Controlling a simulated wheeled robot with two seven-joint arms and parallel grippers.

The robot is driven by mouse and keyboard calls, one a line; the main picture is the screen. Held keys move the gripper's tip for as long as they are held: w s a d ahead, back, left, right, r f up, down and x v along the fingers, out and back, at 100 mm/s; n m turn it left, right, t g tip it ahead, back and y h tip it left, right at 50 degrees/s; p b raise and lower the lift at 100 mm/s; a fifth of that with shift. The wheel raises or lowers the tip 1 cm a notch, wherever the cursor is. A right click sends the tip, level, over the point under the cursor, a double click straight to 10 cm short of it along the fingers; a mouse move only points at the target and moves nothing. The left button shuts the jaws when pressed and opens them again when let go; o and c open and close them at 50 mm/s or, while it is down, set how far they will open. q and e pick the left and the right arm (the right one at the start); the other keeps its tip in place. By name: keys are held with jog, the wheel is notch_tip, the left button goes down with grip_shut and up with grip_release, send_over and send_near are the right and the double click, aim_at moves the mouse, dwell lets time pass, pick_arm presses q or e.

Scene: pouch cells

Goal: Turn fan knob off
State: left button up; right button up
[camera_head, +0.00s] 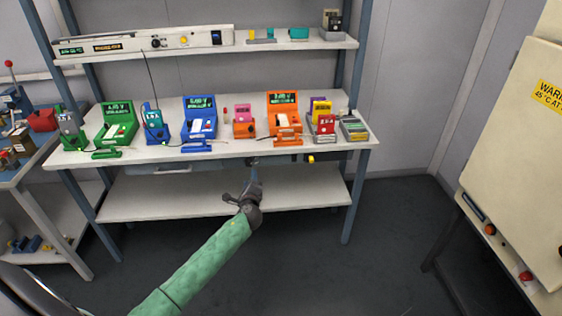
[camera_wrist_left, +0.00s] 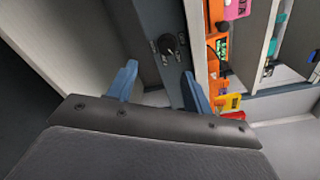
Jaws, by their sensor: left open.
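A black rotary knob (camera_wrist_left: 169,45) with small white labels sits on a narrow dark grey panel (camera_wrist_left: 155,18) in the left wrist view. In the head view, the panel runs under the front edge of the workbench, and the knob (camera_head: 252,161) is small and hard to make out. My left gripper (camera_head: 255,177) is in front of and below it. In the left wrist view its blue fingers (camera_wrist_left: 158,82) are apart with nothing between them, and the knob lies ahead of the gap, not touched. My right gripper is not in view.
The workbench top (camera_head: 235,148) carries several green, blue and orange testers. A lower shelf (camera_head: 150,197) is behind my left forearm. A long white unit (camera_head: 145,42) lies on the upper shelf. A beige cabinet (camera_head: 510,160) stands at right. The floor between is clear.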

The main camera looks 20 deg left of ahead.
aim_at(249, 165)
pick_arm(q)
jog(key=w+a+m, duration=0.2)
jog(key=w, duration=0.1)
jog(key=w+a+r+m+p, duration=0.1)
jog(key=w, duration=0.1)
jog(key=shift+w+a+m+y, duration=0.2)
jog(key=shift+m+y, duration=0.1)
jog(key=shift+m, duration=0.1)
jog(key=shift+x, duration=0.8)
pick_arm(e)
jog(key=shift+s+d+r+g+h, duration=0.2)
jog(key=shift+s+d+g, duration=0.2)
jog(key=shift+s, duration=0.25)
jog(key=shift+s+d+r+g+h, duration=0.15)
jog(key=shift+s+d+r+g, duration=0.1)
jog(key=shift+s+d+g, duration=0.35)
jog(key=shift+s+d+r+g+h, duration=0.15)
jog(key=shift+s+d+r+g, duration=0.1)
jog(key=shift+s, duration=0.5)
pick_arm(q)
jog(key=shift+s, duration=0.1)
jog(key=c, duration=1)
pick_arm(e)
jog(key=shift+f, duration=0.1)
